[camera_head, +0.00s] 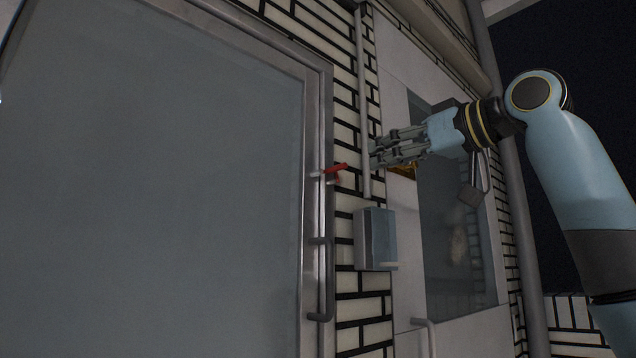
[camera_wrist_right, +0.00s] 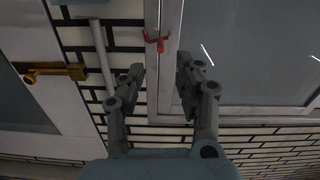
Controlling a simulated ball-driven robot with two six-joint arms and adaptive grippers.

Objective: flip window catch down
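A small red catch (camera_head: 336,171) sits on the right edge of the metal frame around the large grey pane (camera_head: 160,180). Its lever points right, roughly level and tilted slightly up. It also shows in the right wrist view (camera_wrist_right: 156,43), beyond the fingertips. My right gripper (camera_head: 376,154) is to the right of the catch and apart from it. In the right wrist view its two fingers (camera_wrist_right: 160,68) are spread with nothing between them. My left gripper is in neither view.
A vertical pipe (camera_head: 362,110) runs down the brick wall between catch and gripper. A grey box (camera_head: 376,239) is below it. A dark handle (camera_head: 320,282) is on the frame under the catch. A brass latch (camera_wrist_right: 50,73) is on the neighbouring white panel.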

